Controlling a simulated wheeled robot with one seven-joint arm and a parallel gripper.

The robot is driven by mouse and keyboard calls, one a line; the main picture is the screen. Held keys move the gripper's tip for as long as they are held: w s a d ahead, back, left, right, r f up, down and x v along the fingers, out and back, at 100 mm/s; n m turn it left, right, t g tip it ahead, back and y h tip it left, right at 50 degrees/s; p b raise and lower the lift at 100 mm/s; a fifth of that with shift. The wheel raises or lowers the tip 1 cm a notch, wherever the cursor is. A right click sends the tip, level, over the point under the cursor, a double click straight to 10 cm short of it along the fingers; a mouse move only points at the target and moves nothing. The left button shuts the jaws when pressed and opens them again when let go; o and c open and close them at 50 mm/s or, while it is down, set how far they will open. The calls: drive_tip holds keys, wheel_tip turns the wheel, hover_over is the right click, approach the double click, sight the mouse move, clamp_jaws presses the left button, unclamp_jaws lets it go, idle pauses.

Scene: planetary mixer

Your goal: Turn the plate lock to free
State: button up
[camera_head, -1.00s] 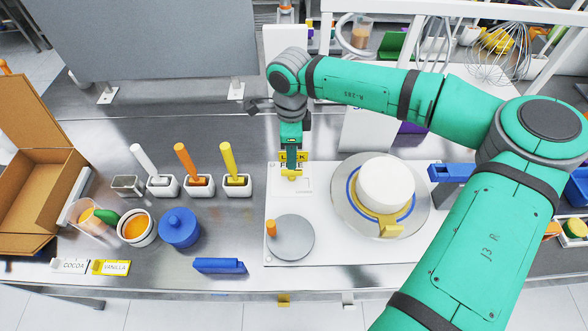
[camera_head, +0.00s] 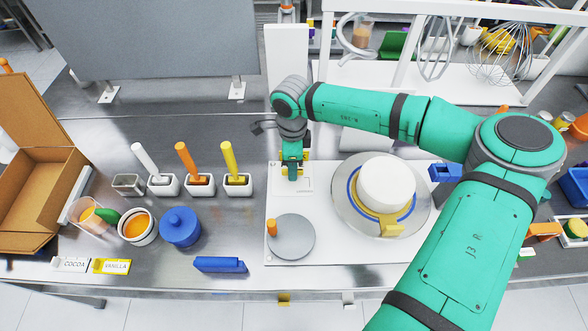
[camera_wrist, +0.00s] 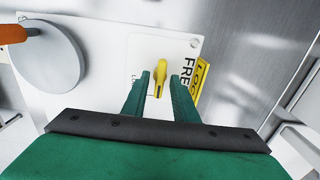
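The plate lock's yellow lever (camera_wrist: 160,76) stands on a white panel in the wrist view, with "FREE" printed to its right and a partly hidden "LO..." to its left. My gripper (camera_wrist: 161,80) is open, with one finger on each side of the lever and gaps still showing. A yellow lock sign (camera_wrist: 201,78) stands beyond the right finger. In the head view my gripper (camera_head: 292,174) is low over the white base board (camera_head: 330,248) and hides the lever. The white round block (camera_head: 386,182) sits on the grey turntable (camera_head: 345,205) with a blue ring.
A grey disc (camera_head: 291,238) with an orange knob (camera_head: 271,227) lies in front of my gripper. White holders with coloured handles, a blue lidded pot (camera_head: 179,227) and a blue block (camera_head: 220,265) are to the left. A white post (camera_head: 287,60) rises behind.

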clamp_jaws()
drive_tip(key=n, duration=0.4)
drive_tip(key=shift+a, duration=0.1)
drive_tip(key=shift+n, duration=0.3)
